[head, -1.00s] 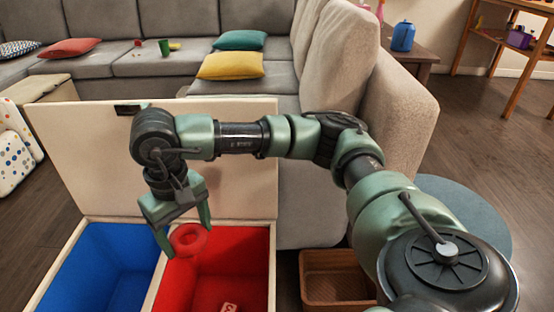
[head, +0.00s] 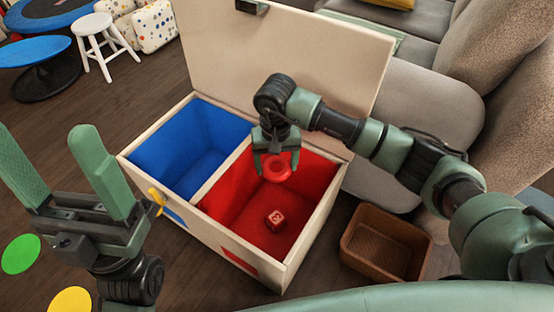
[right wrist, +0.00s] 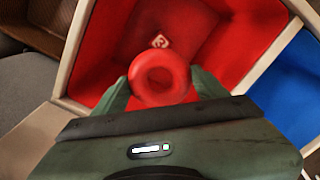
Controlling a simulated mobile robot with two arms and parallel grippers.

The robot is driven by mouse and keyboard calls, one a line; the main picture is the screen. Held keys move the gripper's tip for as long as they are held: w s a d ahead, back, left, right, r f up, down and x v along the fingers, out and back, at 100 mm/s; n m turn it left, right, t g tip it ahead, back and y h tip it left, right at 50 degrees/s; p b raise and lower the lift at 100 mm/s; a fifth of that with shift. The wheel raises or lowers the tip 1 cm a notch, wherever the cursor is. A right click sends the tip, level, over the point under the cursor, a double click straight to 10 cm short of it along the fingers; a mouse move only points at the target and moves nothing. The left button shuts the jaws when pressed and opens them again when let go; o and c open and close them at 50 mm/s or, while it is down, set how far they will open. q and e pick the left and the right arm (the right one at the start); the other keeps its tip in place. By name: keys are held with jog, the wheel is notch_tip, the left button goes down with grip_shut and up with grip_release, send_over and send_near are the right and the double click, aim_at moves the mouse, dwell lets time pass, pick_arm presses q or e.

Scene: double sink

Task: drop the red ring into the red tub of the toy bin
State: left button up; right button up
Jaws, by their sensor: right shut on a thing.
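The red ring (head: 277,168) is held in my right gripper (head: 276,165), over the red tub (head: 318,185) of the toy bin (head: 215,238). In the right wrist view the ring (right wrist: 159,73) sits between the two green fingertips, with the red tub's floor below it. A red block (head: 275,219) with a white mark lies on the tub floor; it also shows in the right wrist view (right wrist: 160,41). My left gripper (head: 62,165) is open and empty, at the left in front of the bin.
The blue tub (head: 200,143) is left of the red one, past a thin divider. The bin's lid (head: 300,60) stands open behind. A brown basket (head: 385,245) stands on the floor to the right, near the grey sofa (head: 430,105).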

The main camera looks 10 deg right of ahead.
notch_tip(320, 180, down, 4)
jog(key=shift+f+b, duration=0.25)
jog(key=shift+b, duration=0.85)
jog(key=o, duration=1.4)
jog(key=shift+o, duration=0.2)
notch_tip(320, 180, up, 8)
jog(key=p, duration=0.2)
jog(key=shift+p, duration=0.4)
jog(key=shift+f, duration=0.1)
jog(key=shift+s+f, duration=0.1)
